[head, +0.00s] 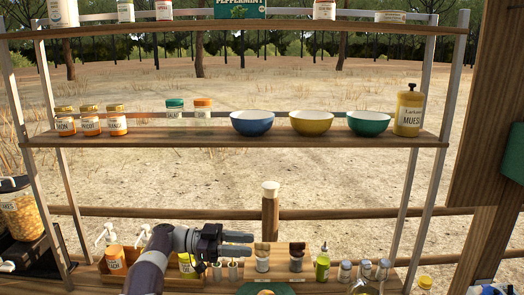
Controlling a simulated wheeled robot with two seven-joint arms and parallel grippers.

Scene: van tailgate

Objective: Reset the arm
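My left arm (153,262) rises from the lower left of the head view. My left gripper (248,244) is in front of the low counter, with its fingers pointing right. Two fingers show with a gap between them, and nothing is seen held there. The gripper hides part of the items behind it. My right gripper is not in view.
A wooden shelf (200,137) holds jars, a blue bowl (252,123), a yellow bowl (311,123), a green bowl (368,123) and a mustard-coloured canister (409,112). Small bottles, including a yellow-green one (322,268), crowd the counter below. Space between shelf and counter is mostly clear.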

